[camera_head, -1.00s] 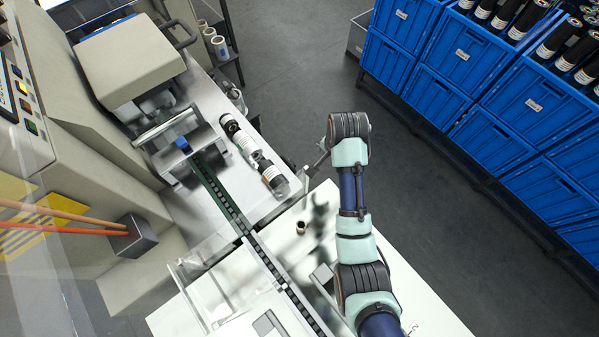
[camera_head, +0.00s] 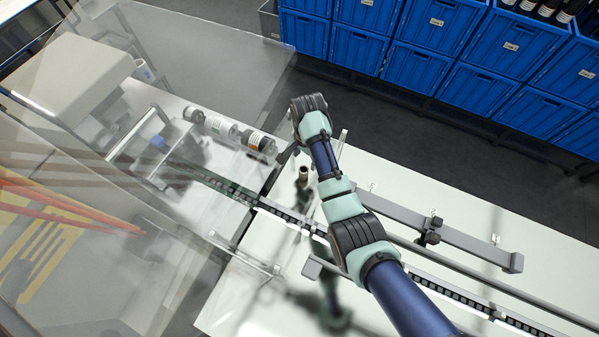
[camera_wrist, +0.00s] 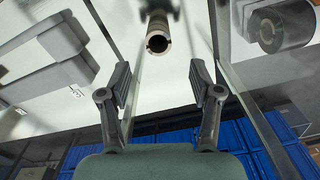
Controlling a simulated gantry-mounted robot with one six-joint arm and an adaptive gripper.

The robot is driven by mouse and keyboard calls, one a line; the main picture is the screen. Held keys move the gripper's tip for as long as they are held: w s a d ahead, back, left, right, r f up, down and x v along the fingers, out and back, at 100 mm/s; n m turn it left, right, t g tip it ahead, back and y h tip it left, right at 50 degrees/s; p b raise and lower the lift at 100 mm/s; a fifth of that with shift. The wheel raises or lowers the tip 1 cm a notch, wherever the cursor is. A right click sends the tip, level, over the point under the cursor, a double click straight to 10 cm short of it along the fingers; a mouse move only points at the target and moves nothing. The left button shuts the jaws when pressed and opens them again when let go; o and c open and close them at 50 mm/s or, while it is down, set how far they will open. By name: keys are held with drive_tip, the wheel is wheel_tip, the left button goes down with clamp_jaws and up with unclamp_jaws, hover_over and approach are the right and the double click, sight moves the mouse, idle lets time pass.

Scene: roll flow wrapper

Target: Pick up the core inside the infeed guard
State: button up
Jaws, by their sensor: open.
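The core (camera_head: 303,174) is a small tan-brown tube standing on the white table beside the chain conveyor. In the wrist view the core (camera_wrist: 157,42) appears ahead of the fingers, its dark open end facing me, near the top centre. My gripper (camera_wrist: 160,82) is open, with one dark finger on each side and nothing between them. The core lies beyond the fingertips, roughly centred between them, and is not touched. In the head view my gripper (camera_head: 287,154) is partly hidden by my wrist, a little up and left of the core. I cannot clearly make out which panel is the infeed guard.
A chain conveyor (camera_head: 285,212) runs diagonally past the core. Clear panels (camera_head: 215,55) cover the left side. A grey rail (camera_head: 455,236) stands to the right. Blue crates (camera_head: 440,25) line the back.

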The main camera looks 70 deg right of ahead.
sight(304, 170)
drive_tip(key=f, duration=0.2)
drive_tip(key=f+b, duration=0.1)
drive_tip(key=f, duration=0.1)
drive_tip(key=a+f, duration=0.1)
drive_tip(key=f, duration=0.2)
drive_tip(key=shift+w, duration=0.1)
drive_tip(key=c, duration=0.9)
